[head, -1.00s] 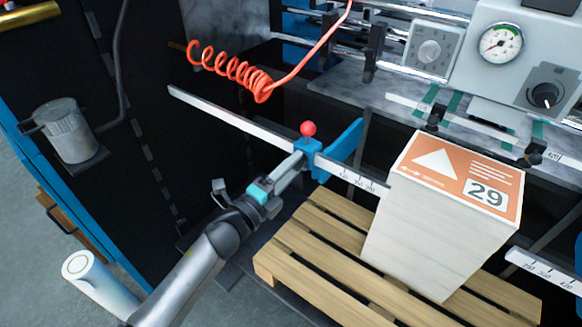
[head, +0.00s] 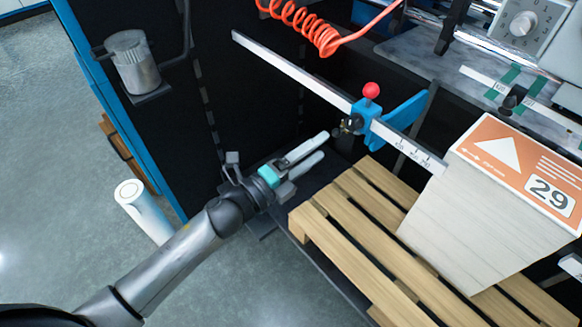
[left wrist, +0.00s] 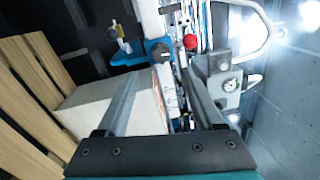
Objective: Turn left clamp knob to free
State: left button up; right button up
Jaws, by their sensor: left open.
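A blue clamp (head: 364,113) with a red ball (head: 371,90) on top sits on the white graduated rail (head: 300,74). A small dark knob (head: 354,123) shows on the clamp's near left side; I cannot tell its turn position. My left gripper (head: 324,146) is open and empty, its fingertips below and left of the knob and apart from it. In the left wrist view, my left gripper's fingers (left wrist: 162,74) stand apart, with the blue clamp (left wrist: 158,52) and red ball (left wrist: 190,42) beyond them. My right gripper is not in view.
A tall paper stack (head: 475,205) with an orange top sheet marked 29 stands on a wooden pallet (head: 335,248) right of my left gripper. A blue plate (head: 405,110) sticks out behind the clamp. A coiled red hose (head: 310,25) hangs above the rail.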

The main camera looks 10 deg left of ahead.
pick_arm(q)
jog(key=b+v, duration=0.1)
jog(key=v, duration=0.5)
dwell(0.5)
jog(key=a+f+n+g+y+b, duration=0.1)
jog(key=a+f+n+y+b, duration=0.3)
jog(key=f, duration=0.7)
jog(key=a+f+n+y+b, duration=0.1)
jog(key=a+f+n+y, duration=0.3)
jog(key=f, duration=0.7)
jog(key=s+a+f+n+g+y+b, duration=0.15)
jog(key=s+f+n, duration=0.25)
jog(key=f, duration=0.5)
jog(key=s+a+f+n+g+b, duration=0.1)
jog(key=s+f+n+g+b, duration=0.2)
jog(key=f, duration=0.5)
jog(key=s+f+n+g+b, duration=0.2)
jog(key=s+f+n+g, duration=0.2)
jog(key=s+f, duration=0.7)
jog(key=s+d+f+n+g+y+b, duration=0.1)
jog(key=s+f+n+g, duration=0.3)
jog(key=s+f, duration=0.7)
jog(key=s+n+b, duration=0.1)
jog(key=s, duration=0.6)
